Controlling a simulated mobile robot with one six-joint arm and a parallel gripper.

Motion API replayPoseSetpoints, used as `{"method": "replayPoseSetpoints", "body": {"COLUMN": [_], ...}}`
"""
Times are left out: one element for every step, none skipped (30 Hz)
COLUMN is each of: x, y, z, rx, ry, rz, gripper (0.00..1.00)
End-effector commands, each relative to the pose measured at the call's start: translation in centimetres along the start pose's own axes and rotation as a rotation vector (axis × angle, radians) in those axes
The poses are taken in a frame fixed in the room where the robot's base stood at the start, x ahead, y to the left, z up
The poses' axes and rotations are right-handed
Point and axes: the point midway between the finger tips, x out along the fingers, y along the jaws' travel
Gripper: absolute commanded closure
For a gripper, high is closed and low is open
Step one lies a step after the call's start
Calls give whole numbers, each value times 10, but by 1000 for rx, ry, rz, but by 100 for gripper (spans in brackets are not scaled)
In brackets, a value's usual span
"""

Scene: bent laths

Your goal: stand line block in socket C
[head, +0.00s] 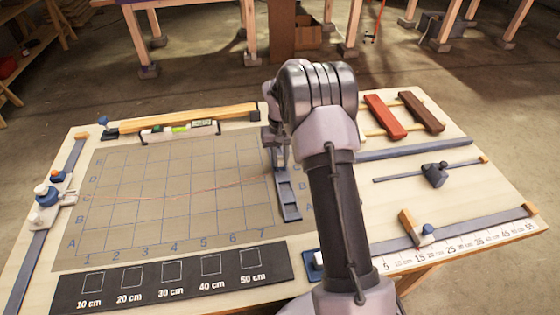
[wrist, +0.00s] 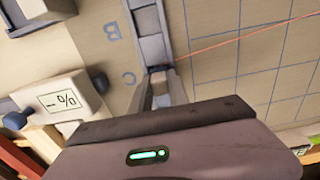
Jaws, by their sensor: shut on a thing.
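The line block (wrist: 175,84), a small tan-grey piece, sits between the fingertips of my gripper (wrist: 167,92) in the wrist view. My gripper is shut on it at the grey socket rail (wrist: 150,30), close to the letter C (wrist: 128,78). The rail (head: 288,200) also shows in the head view at the right edge of the grid board. There my arm hides most of the gripper (head: 275,150) and the block. A thin red line runs from the rail leftward across the grid. I cannot tell whether the block is seated in a socket.
The grid board (head: 150,190) lies flat on the wooden table. A white clamp (head: 45,210) with blue and orange parts stands at the left. A spirit level (head: 180,132) lies at the back. Red (head: 384,115) and brown (head: 420,111) blocks lie at the back right.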

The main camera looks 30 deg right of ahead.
Motion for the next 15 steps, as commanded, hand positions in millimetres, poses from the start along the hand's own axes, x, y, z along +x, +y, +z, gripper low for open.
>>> {"method": "replayPoseSetpoints", "body": {"x": [-2, -2, -2, -1, 0, 2, 3, 2, 2, 2, 2, 2, 2, 2, 2], "y": [0, 0, 0, 0, 0, 0, 0, 0, 0, 0, 0, 0, 0, 0, 0], "z": [0, 0, 0, 0, 0, 0, 0, 0, 0, 0, 0, 0, 0, 0, 0], "rx": [0, 0, 0, 0, 0, 0, 0, 0, 0, 0, 0, 0, 0, 0, 0], "ry": [0, 0, 0, 0, 0, 0, 0, 0, 0, 0, 0, 0, 0, 0, 0], "rz": [0, 0, 0, 0, 0, 0, 0, 0, 0, 0, 0, 0, 0, 0, 0], "gripper": [100, 100, 100, 100, 100, 100, 100, 73, 65, 59, 57, 57, 57, 57, 57]}}
